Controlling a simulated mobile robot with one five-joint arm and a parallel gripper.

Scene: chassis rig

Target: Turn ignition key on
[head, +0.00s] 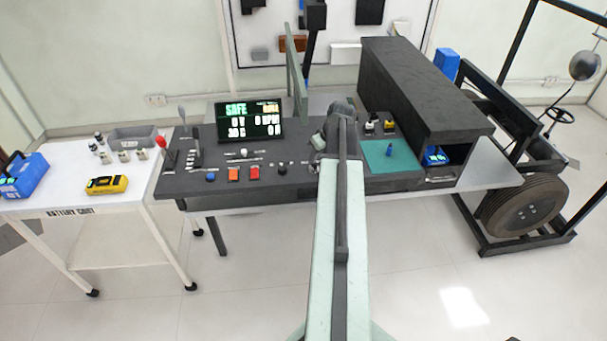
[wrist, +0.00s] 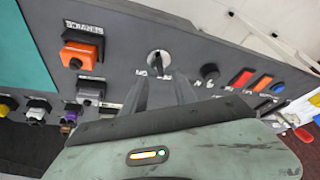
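The ignition switch (wrist: 158,59) is a round silver disc on the dark panel in the wrist view. A small dark key (wrist: 158,66) stands out of its middle. My gripper (wrist: 162,82) has its two dark fingers apart, with their tips just below the disc in the picture. Nothing shows held between them; whether a fingertip touches the key I cannot tell. In the head view my gripper (head: 322,141) is over the right part of the console, and my arm hides the ignition switch there.
A black knob (wrist: 209,72) and red, orange and blue buttons lie right of the switch in the wrist view; an orange switch box (wrist: 82,50) stands left. In the head view the display (head: 250,121) reads SAFE. A dark box (head: 420,90) stands right of my arm.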

